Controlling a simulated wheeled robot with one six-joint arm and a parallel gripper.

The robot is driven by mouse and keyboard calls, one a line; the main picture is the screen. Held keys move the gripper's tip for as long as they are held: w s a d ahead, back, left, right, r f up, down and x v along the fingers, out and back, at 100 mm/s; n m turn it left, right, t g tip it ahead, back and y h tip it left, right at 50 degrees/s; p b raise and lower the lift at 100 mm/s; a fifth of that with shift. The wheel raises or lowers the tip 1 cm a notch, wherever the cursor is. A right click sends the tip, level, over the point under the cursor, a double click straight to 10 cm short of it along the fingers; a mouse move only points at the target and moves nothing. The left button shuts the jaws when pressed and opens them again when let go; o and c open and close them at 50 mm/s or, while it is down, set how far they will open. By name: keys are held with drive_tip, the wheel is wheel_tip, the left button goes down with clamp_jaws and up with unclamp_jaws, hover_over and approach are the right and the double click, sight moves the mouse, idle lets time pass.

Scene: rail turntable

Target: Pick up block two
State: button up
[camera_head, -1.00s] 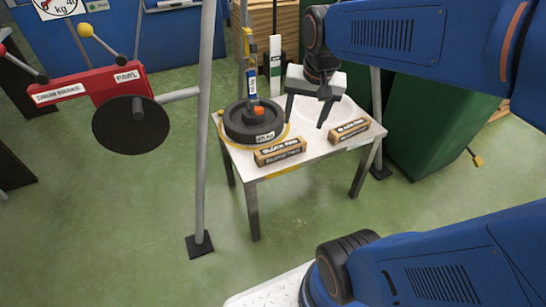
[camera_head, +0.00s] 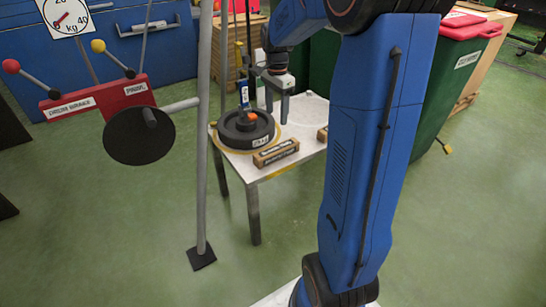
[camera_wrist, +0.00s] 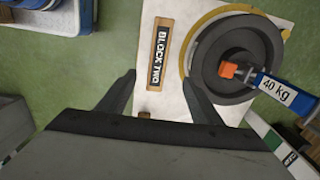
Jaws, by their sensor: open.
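Block two (camera_wrist: 159,55) is a light wooden bar with a black label reading BLOCK TWO. In the wrist view it lies lengthwise ahead of my gripper (camera_wrist: 158,78), roughly in line with the gap between the fingers. In the head view, block two (camera_head: 275,153) lies at the front edge of the white table (camera_head: 283,168), beside the dark round weight. My gripper (camera_head: 276,112) is open and empty, pointing down over the table behind the block. Its height above the table is hard to tell.
A dark weight disc (camera_head: 243,140) tagged 40 kg stands right beside block two, inside a yellow ring. Another wooden block (camera_head: 322,134) is mostly hidden by my arm. A grey post (camera_head: 201,170) stands left of the table. A green bin (camera_head: 432,100) is at the right.

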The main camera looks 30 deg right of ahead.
approach(277, 148)
drive_tip(key=f, duration=0.5)
drive_tip(key=shift+w+f, duration=0.2)
drive_tip(key=shift+w, duration=0.05)
drive_tip(key=shift+s+f, duration=0.2)
drive_tip(key=shift+f, duration=2.45)
drive_tip(key=c, duration=1.3)
